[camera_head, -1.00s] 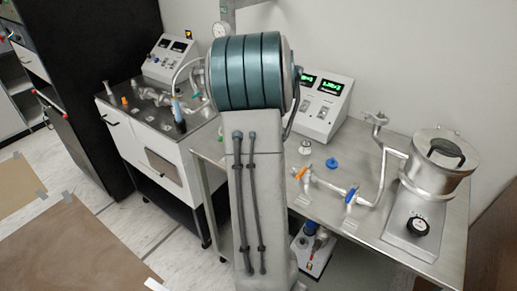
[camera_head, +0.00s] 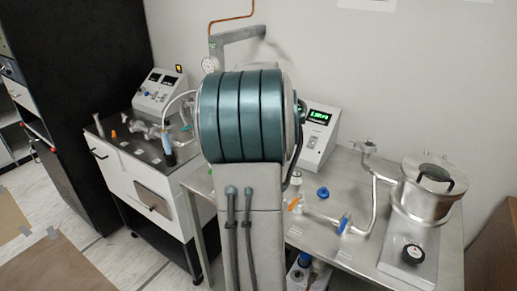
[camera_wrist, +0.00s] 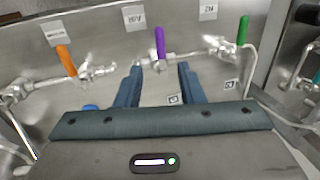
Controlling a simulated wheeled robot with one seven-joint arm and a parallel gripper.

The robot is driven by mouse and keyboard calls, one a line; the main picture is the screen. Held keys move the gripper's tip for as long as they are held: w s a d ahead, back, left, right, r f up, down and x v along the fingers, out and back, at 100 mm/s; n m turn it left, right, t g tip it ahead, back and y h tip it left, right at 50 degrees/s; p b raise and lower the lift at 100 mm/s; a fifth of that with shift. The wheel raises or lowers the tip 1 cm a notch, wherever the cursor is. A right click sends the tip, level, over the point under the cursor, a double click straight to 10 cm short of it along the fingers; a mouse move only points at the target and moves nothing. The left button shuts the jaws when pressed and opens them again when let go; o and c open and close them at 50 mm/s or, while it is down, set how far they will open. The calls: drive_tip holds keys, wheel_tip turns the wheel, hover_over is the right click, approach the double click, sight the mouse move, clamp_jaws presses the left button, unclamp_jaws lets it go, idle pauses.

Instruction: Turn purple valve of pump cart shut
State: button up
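The purple valve handle (camera_wrist: 160,42) stands upright on a silver pipe in the wrist view, in line with the gap between my fingers. My gripper (camera_wrist: 160,68) is open and empty. Its two dark blue-green fingers point toward the pipe, one on each side of the purple handle's line, with the handle a little beyond the tips. No contact shows. In the head view my arm blocks the middle, and neither the purple handle nor my gripper shows.
In the wrist view an orange handle (camera_wrist: 66,60) is left of the purple one and a green handle (camera_wrist: 243,30) right. The head view shows a metal bench (camera_head: 350,262) with a blue-handled valve (camera_head: 344,224) and a white cart (camera_head: 128,189) at left.

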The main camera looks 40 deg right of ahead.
drive_tip(key=r, duration=0.2)
drive_tip(key=s+r, duration=0.1)
drive_tip(key=r, duration=0.2)
drive_tip(key=shift+d, duration=0.1)
idle(0.3)
drive_tip(key=s+a+n, duration=0.1)
drive_tip(key=a+n, duration=0.6)
drive_tip(key=a, duration=1)
drive_tip(key=s+a+f+n, duration=0.3)
drive_tip(key=s+a+n, duration=0.1)
drive_tip(key=a, duration=0.3)
drive_tip(key=s+a+f+n, duration=0.3)
drive_tip(key=s+a, duration=0.3)
drive_tip(key=a, duration=0.2)
drive_tip(key=shift+s+a+n+t, duration=0.15)
drive_tip(key=shift+s+n+t, duration=0.25)
drive_tip(key=shift+n, duration=0.4)
